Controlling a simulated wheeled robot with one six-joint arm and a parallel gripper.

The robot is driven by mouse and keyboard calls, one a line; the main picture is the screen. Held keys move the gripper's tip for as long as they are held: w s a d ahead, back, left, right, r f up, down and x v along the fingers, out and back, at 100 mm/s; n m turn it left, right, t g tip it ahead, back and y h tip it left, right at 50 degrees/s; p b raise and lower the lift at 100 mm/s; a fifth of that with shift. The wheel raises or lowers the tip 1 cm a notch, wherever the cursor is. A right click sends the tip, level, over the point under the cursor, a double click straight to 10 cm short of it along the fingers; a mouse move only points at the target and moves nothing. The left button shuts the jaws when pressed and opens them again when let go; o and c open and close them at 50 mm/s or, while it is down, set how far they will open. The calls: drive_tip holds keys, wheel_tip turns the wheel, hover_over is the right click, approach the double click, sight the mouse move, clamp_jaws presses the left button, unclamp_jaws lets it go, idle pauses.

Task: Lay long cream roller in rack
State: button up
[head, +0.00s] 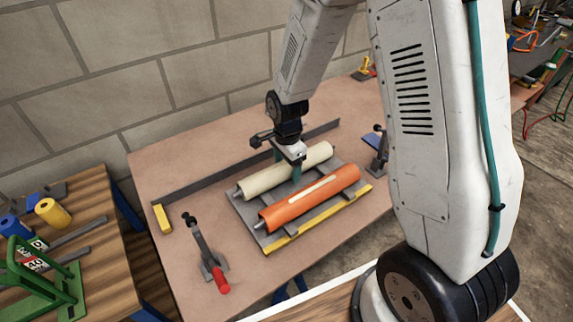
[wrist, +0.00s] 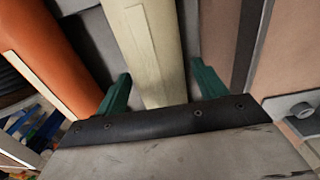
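The long cream roller (head: 263,180) lies across the back of the grey rack (head: 242,217), parallel to an orange roller (head: 305,200) in front of it. My gripper (head: 288,164) is over the cream roller's middle, pointing down. In the wrist view my gripper's (wrist: 160,88) two green fingers stand on either side of the cream roller (wrist: 152,50), with a narrow gap on each side. The gripper is open around it. How the roller's ends seat in the rack cannot be made out.
A yellow strip (head: 320,220) runs along the rack's front edge. A dark grey rail (head: 215,180) lies behind the rack. A red-handled clamp (head: 208,255) stands at front left, and another fixture (head: 380,150) at right. The pinkish table (head: 165,175) is otherwise mostly clear.

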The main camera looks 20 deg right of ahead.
wheel_tip(320, 180, up, 8)
drive_tip(key=shift+f, duration=0.1)
idle(0.6)
idle(0.3)
drive_tip(key=shift+s+n, duration=0.3)
drive_tip(key=shift+n, duration=0.4)
drive_tip(key=s+d+r+n, duration=0.1)
drive_tip(key=s+r+n, duration=0.6)
drive_tip(key=s+r, duration=0.3)
drive_tip(key=s+d+r+n+t, duration=0.1)
drive_tip(key=s+r+n, duration=0.6)
drive_tip(key=s, duration=0.8)
wheel_tip(320, 180, up, 4)
drive_tip(key=shift+s+d+f, duration=0.2)
drive_tip(key=shift+d+f, duration=0.05)
drive_tip(key=shift+d, duration=0.3)
